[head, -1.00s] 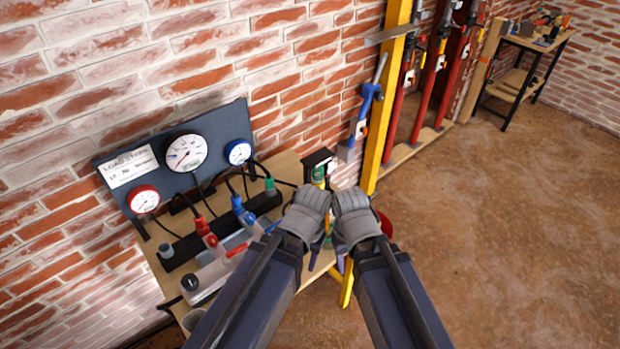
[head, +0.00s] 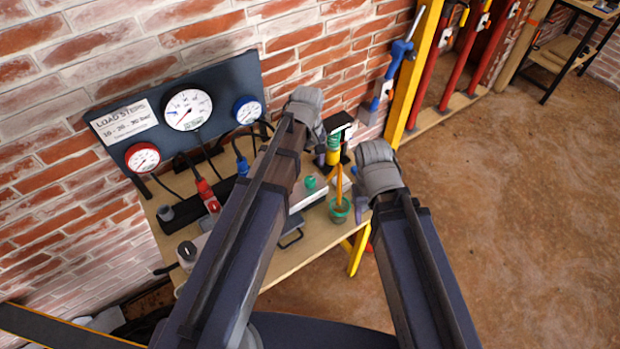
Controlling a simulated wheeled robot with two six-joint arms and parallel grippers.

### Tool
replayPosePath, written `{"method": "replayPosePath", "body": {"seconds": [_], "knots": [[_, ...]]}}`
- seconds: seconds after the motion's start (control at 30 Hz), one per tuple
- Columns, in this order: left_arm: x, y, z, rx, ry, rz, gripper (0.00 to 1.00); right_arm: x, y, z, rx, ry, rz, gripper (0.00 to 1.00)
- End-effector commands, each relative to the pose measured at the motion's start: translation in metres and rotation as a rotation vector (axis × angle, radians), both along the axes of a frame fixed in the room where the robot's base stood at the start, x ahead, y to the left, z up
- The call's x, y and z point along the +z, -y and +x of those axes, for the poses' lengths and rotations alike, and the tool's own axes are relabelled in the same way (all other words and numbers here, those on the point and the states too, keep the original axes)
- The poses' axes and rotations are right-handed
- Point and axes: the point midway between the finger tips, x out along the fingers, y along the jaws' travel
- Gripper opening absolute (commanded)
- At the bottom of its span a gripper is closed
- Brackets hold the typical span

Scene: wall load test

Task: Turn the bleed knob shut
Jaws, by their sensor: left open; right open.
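A small green knob (head: 310,182), which looks like the bleed knob, sits on top of a pale pump body (head: 308,197) on the wooden bench (head: 268,272). My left arm crosses in front of the pump and hides its middle. My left gripper (head: 306,98) is beyond the knob, in front of the brick wall, open with nothing seen in it. My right gripper (head: 375,153) is to the right of the knob, near the bench's right end, open and apart from the knob. The fingertips of both grippers are hard to make out.
A dark gauge board (head: 222,88) with several dials stands behind the bench. Red (head: 207,195) and blue (head: 242,166) couplers with black hoses lie before it. A green-rimmed cup (head: 340,211) stands right of the knob. A yellow post (head: 413,75) rises by the wall; floor at right is clear.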

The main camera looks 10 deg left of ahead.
Motion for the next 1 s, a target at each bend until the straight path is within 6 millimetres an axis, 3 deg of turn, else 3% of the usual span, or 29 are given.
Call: {"method": "replayPosePath", "body": {"seconds": [0.27,0.73,1.0], "knots": [[-0.014,0.001,-0.001,-0.005,-0.001,0.001,0.74,-0.014,0.000,0.000,0.000,0.000,0.000,0.50],[-0.070,0.001,-0.001,-0.006,-0.001,0.001,0.74,-0.070,0.000,0.000,0.000,0.000,0.000,0.50],[-0.078,0.002,0.000,-0.006,-0.001,0.001,0.74,-0.078,0.000,0.000,0.000,0.000,0.000,0.50]]}}
